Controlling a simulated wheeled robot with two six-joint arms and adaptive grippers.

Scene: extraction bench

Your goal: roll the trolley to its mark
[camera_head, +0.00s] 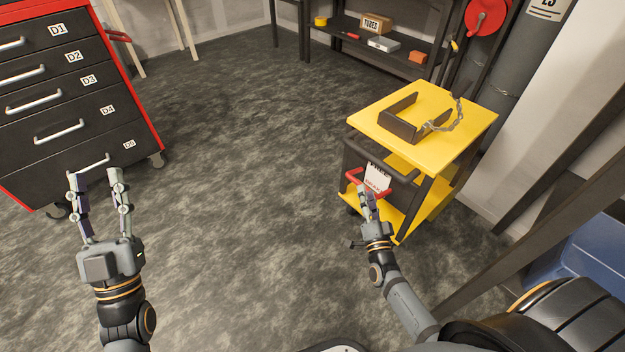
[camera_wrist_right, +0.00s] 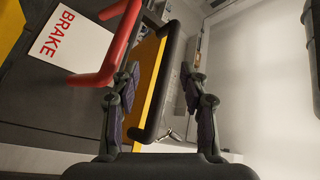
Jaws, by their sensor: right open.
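The yellow trolley (camera_head: 470,118) stands at the right in the head view, with a black push handle (camera_head: 352,152) on its near side. A red brake bar (camera_head: 356,176) and a white BRAKE label (camera_head: 377,178) are below the handle. My right gripper (camera_head: 368,191) is open at the brake bar. In the right wrist view, the black handle (camera_wrist_right: 168,85) shows between the fingers, and the red bar (camera_wrist_right: 118,50) passes by the left finger; contact is unclear. My left gripper (camera_head: 96,180) is open and empty, in front of the drawer cabinet. I see no floor mark.
A black and red drawer cabinet (camera_head: 60,100) stands at the left. A dark shelf (camera_head: 385,50) with small boxes is at the back. A grey cylinder (camera_head: 520,55) and chain are behind the trolley. A black cradle (camera_head: 401,122) is on the trolley's top. The middle floor is clear.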

